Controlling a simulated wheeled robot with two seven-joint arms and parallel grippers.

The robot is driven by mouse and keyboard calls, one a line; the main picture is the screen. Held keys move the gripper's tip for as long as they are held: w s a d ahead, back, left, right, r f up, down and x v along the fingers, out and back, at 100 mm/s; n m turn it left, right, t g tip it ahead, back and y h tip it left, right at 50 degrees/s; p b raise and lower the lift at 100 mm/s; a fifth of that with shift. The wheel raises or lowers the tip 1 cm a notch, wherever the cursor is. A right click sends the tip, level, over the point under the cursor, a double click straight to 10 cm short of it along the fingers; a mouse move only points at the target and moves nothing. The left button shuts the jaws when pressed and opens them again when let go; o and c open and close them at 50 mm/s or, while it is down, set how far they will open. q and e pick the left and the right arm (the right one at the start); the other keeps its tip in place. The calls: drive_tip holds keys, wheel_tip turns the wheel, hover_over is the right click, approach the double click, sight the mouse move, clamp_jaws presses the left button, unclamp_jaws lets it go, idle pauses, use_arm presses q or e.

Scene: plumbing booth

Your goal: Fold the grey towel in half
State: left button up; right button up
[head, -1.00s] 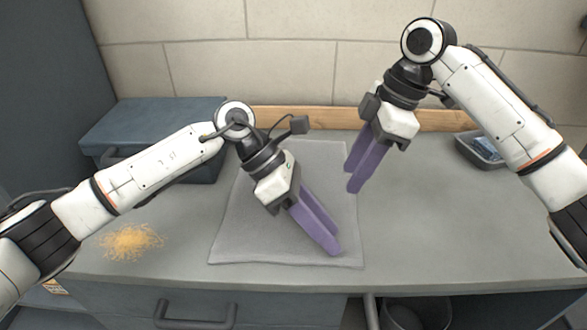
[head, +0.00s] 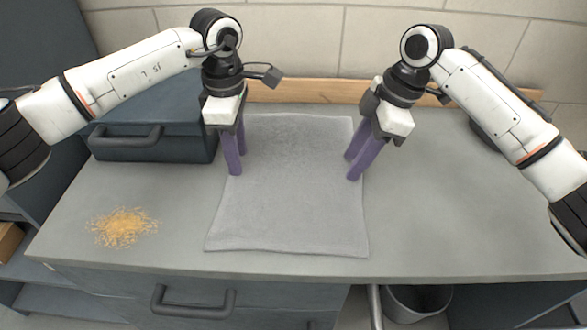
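The grey towel (head: 290,200) lies flat and spread out on the grey worktop, its near edge close to the worktop's front edge. My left gripper (head: 235,172) points down over the towel's left side, toward the back. Its two purple fingers show a narrow gap. My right gripper (head: 353,168) points down at the towel's right edge, toward the back. Its purple fingers are apart with nothing seen between them. I cannot tell whether either gripper touches the cloth. The towel's far edge shows between the two arms.
A pile of yellowish shavings (head: 123,227) lies on the worktop left of the towel. A dark blue toolbox (head: 155,145) stands at the back left. A wooden strip (head: 300,92) runs along the wall. A bin (head: 418,300) stands below the front edge.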

use_arm(q)
drive_tip(key=shift+f, duration=0.5)
use_arm(e)
drive_tip(key=shift+f, duration=0.45)
use_arm(q)
drive_tip(key=shift+f, duration=0.15)
drive_tip(key=shift+c, duration=0.2)
use_arm(e)
drive_tip(key=shift+f, duration=0.15)
drive_tip(key=shift+c, duration=0.2)
use_arm(q)
clamp_jaws()
use_arm(e)
clamp_jaws()
